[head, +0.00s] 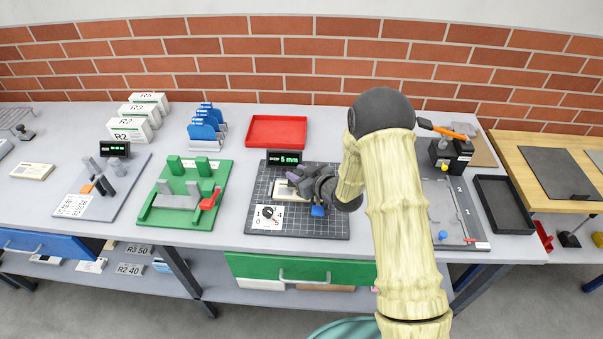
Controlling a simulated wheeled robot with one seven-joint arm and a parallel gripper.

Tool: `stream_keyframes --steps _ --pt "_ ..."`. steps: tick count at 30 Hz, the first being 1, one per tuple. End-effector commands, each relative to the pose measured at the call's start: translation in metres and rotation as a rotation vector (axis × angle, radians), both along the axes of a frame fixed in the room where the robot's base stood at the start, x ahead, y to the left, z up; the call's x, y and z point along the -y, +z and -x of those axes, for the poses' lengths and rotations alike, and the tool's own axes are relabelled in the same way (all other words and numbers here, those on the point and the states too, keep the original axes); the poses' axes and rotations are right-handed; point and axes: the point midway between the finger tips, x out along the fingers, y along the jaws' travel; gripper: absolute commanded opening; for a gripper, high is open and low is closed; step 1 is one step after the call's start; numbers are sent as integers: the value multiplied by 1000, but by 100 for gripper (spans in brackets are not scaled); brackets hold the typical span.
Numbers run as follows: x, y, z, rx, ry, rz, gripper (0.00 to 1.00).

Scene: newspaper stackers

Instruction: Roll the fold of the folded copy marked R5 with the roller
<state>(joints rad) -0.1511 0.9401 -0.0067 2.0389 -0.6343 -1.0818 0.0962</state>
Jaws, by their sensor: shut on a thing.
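My gripper (296,181) is low over the dark gridded board (331,229) in the middle of the table. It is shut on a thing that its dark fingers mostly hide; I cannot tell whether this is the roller. A small flat cream piece (281,193) shows under and beside the fingers on the board. It may be the folded copy, but I can read no R5 mark on it. A white block marked R5 (149,98) stands at the back left, behind similar R3 and R2 blocks.
A "5 mm" display (284,157), a white dial card (268,217) and a blue block (317,210) are around the gripper. A green fixture (225,170) stands left. A red tray (277,131) lies behind. A black tray (505,205) lies right.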

Motion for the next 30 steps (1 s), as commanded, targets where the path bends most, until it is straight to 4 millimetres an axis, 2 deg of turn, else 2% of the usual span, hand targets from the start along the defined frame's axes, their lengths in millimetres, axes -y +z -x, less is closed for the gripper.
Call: stream_keyframes --steps 1,9,20,30 --pt "-19 4 3 2 21 -27 0" --pt "-30 7 1 7 20 -28 0" --pt "-31 9 1 9 20 -28 0" --pt "-19 10 1 11 21 -28 0"
